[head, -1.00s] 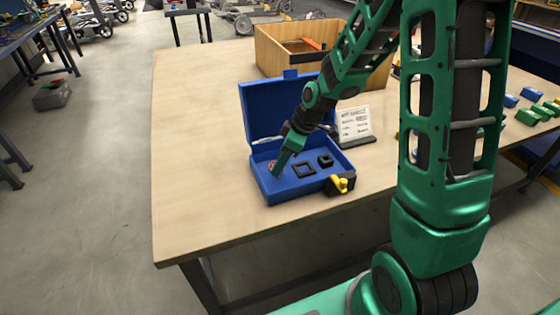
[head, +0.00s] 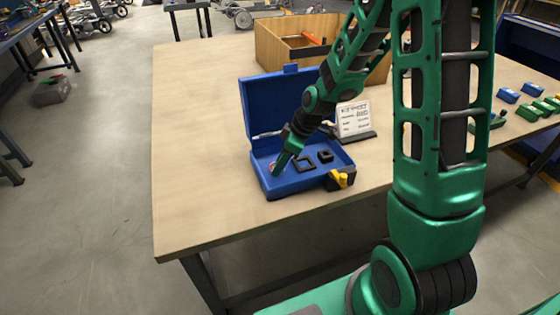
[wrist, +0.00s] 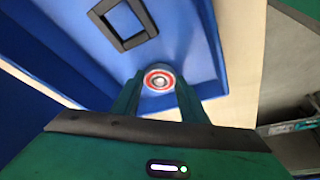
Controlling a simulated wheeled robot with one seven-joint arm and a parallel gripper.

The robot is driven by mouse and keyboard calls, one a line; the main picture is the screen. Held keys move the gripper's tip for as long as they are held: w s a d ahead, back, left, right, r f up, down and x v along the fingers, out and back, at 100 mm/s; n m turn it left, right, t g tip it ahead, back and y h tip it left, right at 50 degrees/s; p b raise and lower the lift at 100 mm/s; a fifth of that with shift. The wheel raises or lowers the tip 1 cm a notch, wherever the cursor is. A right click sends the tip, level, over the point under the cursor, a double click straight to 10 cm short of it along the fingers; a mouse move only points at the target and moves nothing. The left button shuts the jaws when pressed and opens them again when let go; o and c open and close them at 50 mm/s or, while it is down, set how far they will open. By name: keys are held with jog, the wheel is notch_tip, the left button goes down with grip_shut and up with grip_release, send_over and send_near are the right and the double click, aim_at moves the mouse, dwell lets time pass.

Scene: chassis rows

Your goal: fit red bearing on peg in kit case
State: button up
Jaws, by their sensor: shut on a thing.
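The blue kit case (head: 307,185) stands open on the table, its lid (head: 283,105) upright at the back. My gripper (head: 277,174) points down into the left part of the case. In the wrist view the red bearing (wrist: 159,79), a ring with a pale metal centre, sits between the two green fingers of my gripper (wrist: 158,90), which are shut on it. It is low, close to the case floor near a wall. Whether the pale centre is the peg's top or part of the bearing, I cannot tell. In the head view the bearing is mostly hidden by the fingers.
A printed card (head: 354,119) stands behind. A wooden box (head: 290,50) is at the back. The left tabletop is clear.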

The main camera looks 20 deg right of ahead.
jog(key=shift+f, duration=0.35)
jog(key=o, duration=1.2)
jog(key=shift+r, duration=0.1)
jog(key=v, duration=1)
jog(key=shift+d+r, duration=0.15)
jog(key=shift+r, duration=0.05)
